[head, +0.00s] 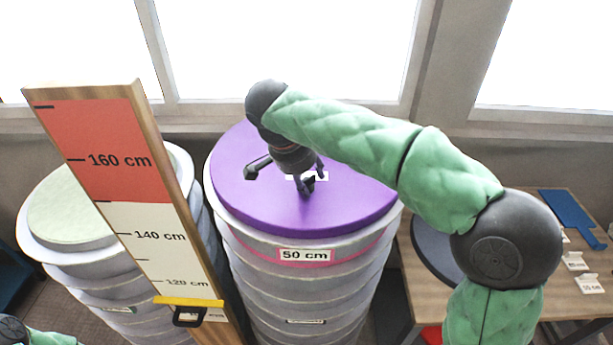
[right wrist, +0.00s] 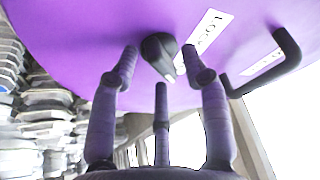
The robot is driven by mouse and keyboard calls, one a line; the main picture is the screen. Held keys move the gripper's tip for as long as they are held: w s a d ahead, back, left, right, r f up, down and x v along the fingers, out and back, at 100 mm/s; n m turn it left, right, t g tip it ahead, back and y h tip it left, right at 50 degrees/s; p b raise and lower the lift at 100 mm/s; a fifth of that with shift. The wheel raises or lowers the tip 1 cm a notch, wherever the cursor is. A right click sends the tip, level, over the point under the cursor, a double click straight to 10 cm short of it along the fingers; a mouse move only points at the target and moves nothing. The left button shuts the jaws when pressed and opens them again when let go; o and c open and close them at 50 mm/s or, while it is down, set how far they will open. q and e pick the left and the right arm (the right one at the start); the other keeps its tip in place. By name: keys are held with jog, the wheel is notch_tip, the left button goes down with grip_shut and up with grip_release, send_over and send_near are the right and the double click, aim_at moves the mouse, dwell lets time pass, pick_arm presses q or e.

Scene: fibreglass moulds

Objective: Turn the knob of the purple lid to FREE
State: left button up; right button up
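The purple lid (head: 345,200) lies on a tall stack of round grey moulds tagged "50 cm". Its dark knob (right wrist: 158,48) has a white pointer mark and shows in the right wrist view, beside a white label reading "LOCK" (right wrist: 210,32). Another white label (right wrist: 262,62) is partly hidden by the black handle (right wrist: 285,55) of the lid. My right gripper (head: 312,180) is over the lid, pointing down. Its fingers (right wrist: 165,66) are spread open around the knob's sides, with gaps visible. The knob is mostly hidden by the gripper in the head view. My left gripper is out of view.
A wooden height board (head: 140,165) with a yellow slider (head: 188,301) stands left of the purple lid. Behind it is another mould stack with a pale green top (head: 70,208). A wooden table (head: 570,265) with a blue board (head: 567,210) and small tags is at right.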

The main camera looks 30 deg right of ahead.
jog(key=shift+r, duration=0.1)
jog(key=v, duration=1.1)
jog(key=shift+a+r, duration=0.25)
jog(key=shift+r, duration=0.1)
